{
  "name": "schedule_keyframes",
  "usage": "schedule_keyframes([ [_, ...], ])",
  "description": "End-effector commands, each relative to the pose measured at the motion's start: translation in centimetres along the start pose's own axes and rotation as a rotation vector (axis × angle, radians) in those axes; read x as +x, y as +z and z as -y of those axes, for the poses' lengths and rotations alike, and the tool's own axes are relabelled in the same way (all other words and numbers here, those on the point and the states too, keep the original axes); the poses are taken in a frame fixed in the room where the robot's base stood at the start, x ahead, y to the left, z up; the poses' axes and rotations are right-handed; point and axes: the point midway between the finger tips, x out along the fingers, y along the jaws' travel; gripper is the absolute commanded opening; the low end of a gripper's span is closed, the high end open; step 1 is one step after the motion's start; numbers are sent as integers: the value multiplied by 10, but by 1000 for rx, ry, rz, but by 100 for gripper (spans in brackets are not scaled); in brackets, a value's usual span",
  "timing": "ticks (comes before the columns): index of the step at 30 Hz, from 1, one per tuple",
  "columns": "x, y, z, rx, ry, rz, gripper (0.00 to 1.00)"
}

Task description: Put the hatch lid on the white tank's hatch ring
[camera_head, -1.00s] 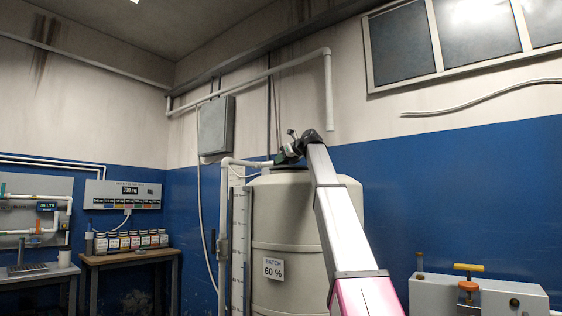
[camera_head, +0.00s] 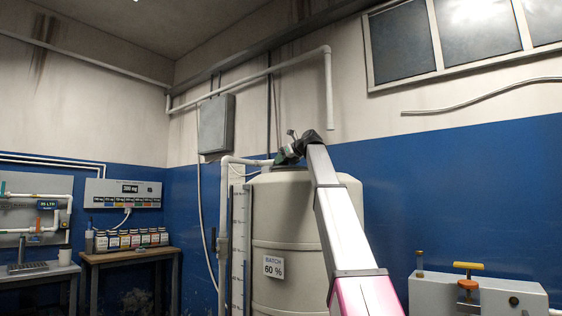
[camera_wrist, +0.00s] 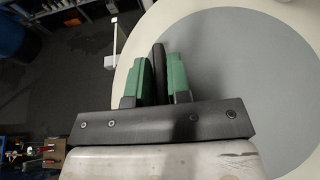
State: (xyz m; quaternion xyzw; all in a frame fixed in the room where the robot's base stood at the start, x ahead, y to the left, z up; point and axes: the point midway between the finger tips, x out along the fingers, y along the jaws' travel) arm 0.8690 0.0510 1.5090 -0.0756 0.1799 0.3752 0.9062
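The white tank (camera_head: 290,225) stands in the middle of the head view, with a "BATCH 60 %" label. My gripper (camera_head: 282,158) is over its top, at the left part. In the wrist view my gripper's two green fingers (camera_wrist: 160,78) press from both sides on a thin dark piece (camera_wrist: 159,72), which looks like part of the hatch lid; most of it is hidden between them. Beyond the fingers lies a wide flat grey disc (camera_wrist: 245,65) bordered by a cream rim (camera_wrist: 126,55). I cannot tell whether this disc is the lid or the ring's opening.
A white pipe (camera_head: 226,200) and a level gauge (camera_head: 238,250) run up the tank's left side. Another pipe (camera_head: 328,90) hangs down behind and above the tank. A bench with several bottles (camera_head: 130,240) is at the left; a grey unit with valves (camera_head: 470,296) is at the right.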

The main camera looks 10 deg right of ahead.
Motion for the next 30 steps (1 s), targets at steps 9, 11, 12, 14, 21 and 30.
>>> schedule_keyframes([
  [9,0,0,0,0,0,0,42],
  [11,-1,0,0,0,0,0,42],
  [12,-3,0,0,0,0,0,42],
  [14,-8,0,0,0,-1,0,42],
  [21,-49,0,0,0,-2,1,42],
  [30,-96,0,0,0,-1,0,42],
])
